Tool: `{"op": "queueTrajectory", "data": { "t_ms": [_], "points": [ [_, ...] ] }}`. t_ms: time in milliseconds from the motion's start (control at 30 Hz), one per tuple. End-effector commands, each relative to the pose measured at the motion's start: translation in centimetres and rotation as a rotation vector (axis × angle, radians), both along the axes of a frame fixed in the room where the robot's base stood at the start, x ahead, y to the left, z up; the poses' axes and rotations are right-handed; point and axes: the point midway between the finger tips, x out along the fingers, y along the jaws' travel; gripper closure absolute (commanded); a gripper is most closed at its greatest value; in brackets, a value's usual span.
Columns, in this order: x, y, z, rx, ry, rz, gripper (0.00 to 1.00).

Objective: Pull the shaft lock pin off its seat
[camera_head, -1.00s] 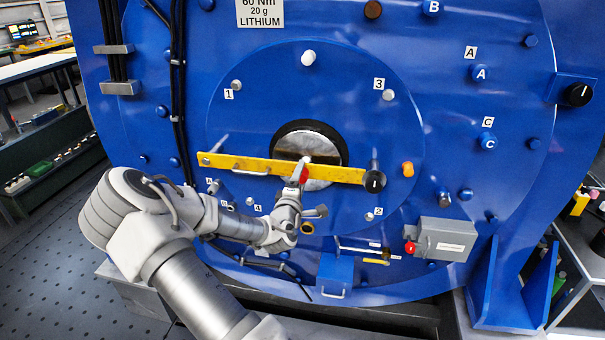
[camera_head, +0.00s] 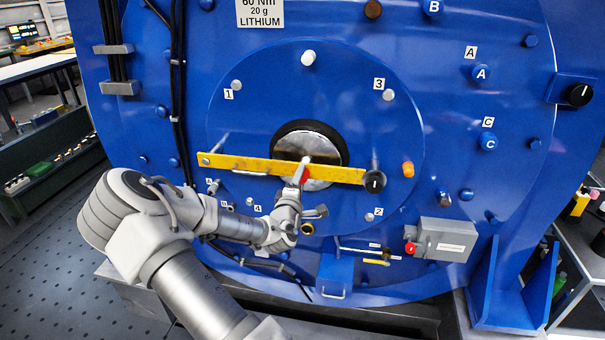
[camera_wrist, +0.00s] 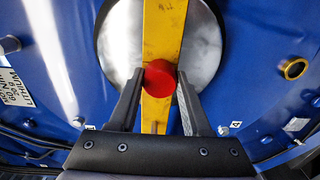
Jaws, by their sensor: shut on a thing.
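The shaft lock pin shows as a red round knob (camera_wrist: 160,80) in front of the yellow bar (camera_wrist: 163,30) in the wrist view. In the head view the knob (camera_head: 306,174) is a small red patch, partly hidden by my gripper. My gripper (camera_head: 303,168) reaches up to the middle of the bar. In the wrist view the two dark fingers of my gripper (camera_wrist: 160,85) stand on either side of the knob, shut on it. The pin's seat is hidden behind the knob.
The yellow bar crosses the shaft end (camera_head: 318,146) on a blue motor face. A black knob (camera_head: 375,181) stands at its right end, with an orange plug (camera_head: 408,169) beyond. A grey box (camera_head: 446,240) with a red button sits lower right. Cables (camera_head: 178,90) run down the left.

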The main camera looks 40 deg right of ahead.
Motion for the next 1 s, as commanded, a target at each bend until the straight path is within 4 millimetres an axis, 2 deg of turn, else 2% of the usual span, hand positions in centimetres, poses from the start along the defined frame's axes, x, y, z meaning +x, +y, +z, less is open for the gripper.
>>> {"op": "queueTrajectory", "data": {
  "t_ms": [333,1000],
  "points": [
    [-0.1,0.2,0.1,-0.002,-0.001,0.0,1.0],
    [-1.9,2.3,0.1,-0.001,-0.002,0.001,1.0]
  ]
}}
